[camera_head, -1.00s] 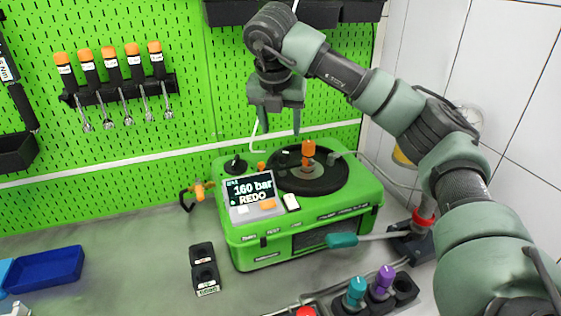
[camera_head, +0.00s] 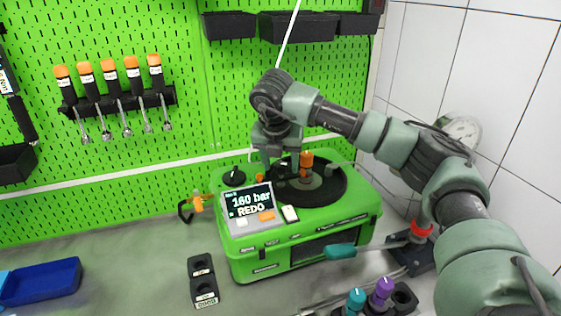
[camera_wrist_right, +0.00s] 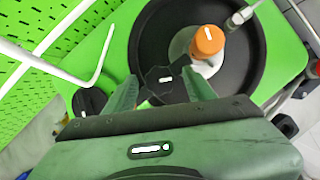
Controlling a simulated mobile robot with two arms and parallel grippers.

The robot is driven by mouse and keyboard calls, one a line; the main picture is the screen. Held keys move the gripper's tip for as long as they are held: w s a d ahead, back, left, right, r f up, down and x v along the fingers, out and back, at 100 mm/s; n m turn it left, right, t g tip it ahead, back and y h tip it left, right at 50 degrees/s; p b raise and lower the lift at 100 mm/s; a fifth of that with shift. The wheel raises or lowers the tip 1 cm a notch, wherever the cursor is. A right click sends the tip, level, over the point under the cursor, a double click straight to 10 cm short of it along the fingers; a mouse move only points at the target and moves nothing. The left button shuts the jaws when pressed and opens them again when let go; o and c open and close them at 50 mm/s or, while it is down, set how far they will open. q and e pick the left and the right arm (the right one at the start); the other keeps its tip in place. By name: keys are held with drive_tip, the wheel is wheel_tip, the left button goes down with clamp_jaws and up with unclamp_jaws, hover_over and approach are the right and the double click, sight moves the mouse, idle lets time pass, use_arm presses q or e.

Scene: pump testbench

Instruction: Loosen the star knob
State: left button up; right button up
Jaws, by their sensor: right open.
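The star knob (camera_wrist_right: 165,78) is black with a small white mark, at the inner edge of the black round tray on the green pump unit. My right gripper (camera_wrist_right: 161,90) is open, with one green finger on each side of the knob in the wrist view. I cannot tell whether either finger touches it. In the head view the right gripper (camera_head: 281,165) points down over the back of the pump unit (camera_head: 300,240) and largely hides the knob. My left gripper is not in view.
An orange-capped fitting (camera_head: 307,162) stands close beside the right gripper in the round tray (camera_head: 330,190). A bent white rod (camera_wrist_right: 90,70) and a black dial (camera_head: 233,177) are on the left. The screen (camera_head: 248,205) reads 160 bar, REDO. A teal-handled lever (camera_head: 342,251) lies in front.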

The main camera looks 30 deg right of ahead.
drive_tip(key=shift+c, duration=0.3)
clamp_jaws()
